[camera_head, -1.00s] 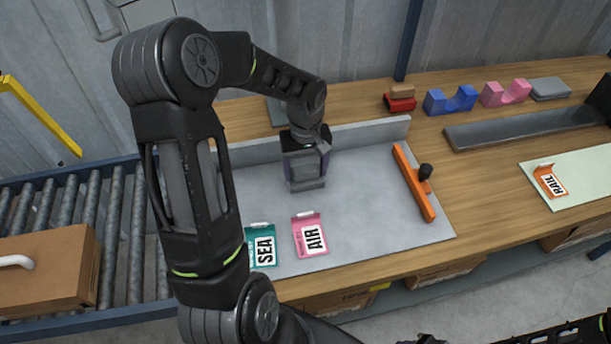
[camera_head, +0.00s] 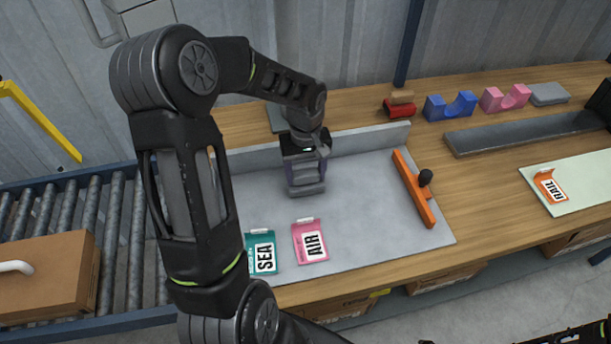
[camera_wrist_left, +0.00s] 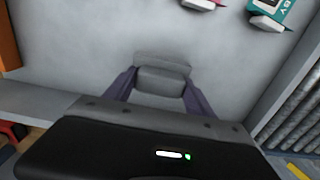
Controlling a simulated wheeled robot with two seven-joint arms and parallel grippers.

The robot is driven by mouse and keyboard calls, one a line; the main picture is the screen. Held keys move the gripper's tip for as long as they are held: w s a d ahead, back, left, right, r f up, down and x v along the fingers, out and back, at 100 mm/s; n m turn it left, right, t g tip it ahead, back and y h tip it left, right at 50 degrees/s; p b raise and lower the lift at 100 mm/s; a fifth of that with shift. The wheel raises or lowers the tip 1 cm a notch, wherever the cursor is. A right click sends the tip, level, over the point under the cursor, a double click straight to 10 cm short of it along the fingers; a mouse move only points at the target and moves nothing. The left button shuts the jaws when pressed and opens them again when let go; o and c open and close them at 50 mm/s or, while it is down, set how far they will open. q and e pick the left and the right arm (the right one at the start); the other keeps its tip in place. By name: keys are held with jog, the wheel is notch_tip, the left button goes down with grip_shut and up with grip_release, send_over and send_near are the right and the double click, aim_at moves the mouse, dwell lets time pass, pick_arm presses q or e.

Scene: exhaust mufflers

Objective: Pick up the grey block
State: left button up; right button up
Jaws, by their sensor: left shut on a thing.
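The grey block (camera_head: 307,190) is between the fingers of my left gripper (camera_head: 304,177), over the back middle of the grey work board (camera_head: 380,190). In the left wrist view the block (camera_wrist_left: 161,80) sits between the two purple fingers of the left gripper (camera_wrist_left: 158,88), which are shut on it. Its upper part is partly hidden by the gripper in the head view. I cannot tell whether it touches the board or hangs just above it.
A teal SEA tag (camera_head: 262,253) and a pink AIR tag (camera_head: 310,241) lie in front. An orange bar (camera_head: 413,188) with a black knob lies right. A low grey wall (camera_head: 370,138) runs behind. Blue (camera_head: 450,106) and pink (camera_head: 505,98) cradles stand at the back right.

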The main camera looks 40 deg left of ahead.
aim_at(306, 172)
pick_arm(q)
notch_tip(306, 172, up, 9)
jog(key=shift+r+b, duration=0.2)
jog(key=shift+b, duration=0.4)
dwell(0.3)
